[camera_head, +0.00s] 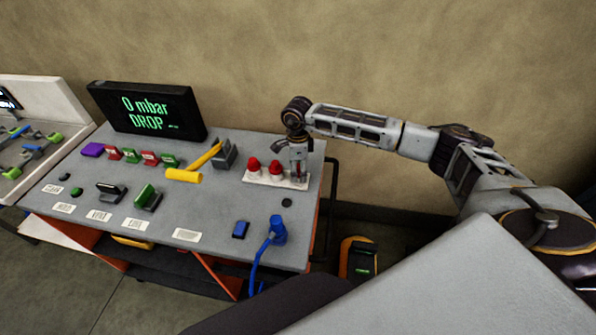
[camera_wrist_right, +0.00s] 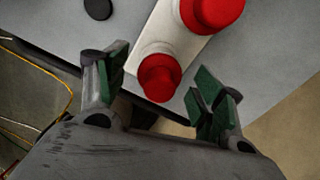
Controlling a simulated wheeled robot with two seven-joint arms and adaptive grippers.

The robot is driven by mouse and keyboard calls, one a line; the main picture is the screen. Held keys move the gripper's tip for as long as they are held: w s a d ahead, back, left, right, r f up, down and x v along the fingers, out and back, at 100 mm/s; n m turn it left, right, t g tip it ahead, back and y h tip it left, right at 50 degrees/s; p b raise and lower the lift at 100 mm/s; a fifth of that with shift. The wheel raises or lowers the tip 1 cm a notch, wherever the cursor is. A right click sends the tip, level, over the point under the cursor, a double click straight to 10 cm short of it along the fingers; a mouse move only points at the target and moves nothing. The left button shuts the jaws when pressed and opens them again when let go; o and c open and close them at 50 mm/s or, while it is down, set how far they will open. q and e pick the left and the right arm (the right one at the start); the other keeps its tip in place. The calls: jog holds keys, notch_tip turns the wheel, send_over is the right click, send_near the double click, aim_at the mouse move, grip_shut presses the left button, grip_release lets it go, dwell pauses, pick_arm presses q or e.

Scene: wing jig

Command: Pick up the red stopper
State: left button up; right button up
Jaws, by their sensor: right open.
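Red stoppers stand in a white rack (camera_head: 262,179) at the right end of the grey bench. Two show in the head view, a left one (camera_head: 254,165) and a middle one (camera_head: 275,167). My right gripper (camera_head: 298,178) points down over the rack's right end and hides what is beneath it there. In the right wrist view my right gripper (camera_wrist_right: 160,85) is open, with the end red stopper (camera_wrist_right: 158,77) between its green-padded fingers and a gap on each side. Another red stopper (camera_wrist_right: 212,12) stands further along the rack. My left gripper is not in view.
A yellow-handled lever (camera_head: 190,174) and a grey block (camera_head: 226,154) stand left of the rack. A blue plug with a cable (camera_head: 277,230) and a blue block (camera_head: 240,230) lie nearer the front. A display (camera_head: 148,112) reads "0 mbar DROP". The wall is behind.

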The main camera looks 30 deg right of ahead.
aim_at(298, 166)
jog(key=shift+c, duration=0.3)
jog(key=c, duration=1)
jog(key=shift+r, duration=0.1)
notch_tip(298, 166, up, 10)
jog(key=shift+f+b, duration=0.25)
jog(key=shift+b, duration=0.9)
jog(key=shift+r, duration=0.15)
jog(key=shift+r, duration=0.15)
jog(key=shift+r+p, duration=0.45)
jog(key=shift+r, duration=0.7)
jog(key=shift+r, duration=0.2)
jog(key=shift+f, duration=0.1)
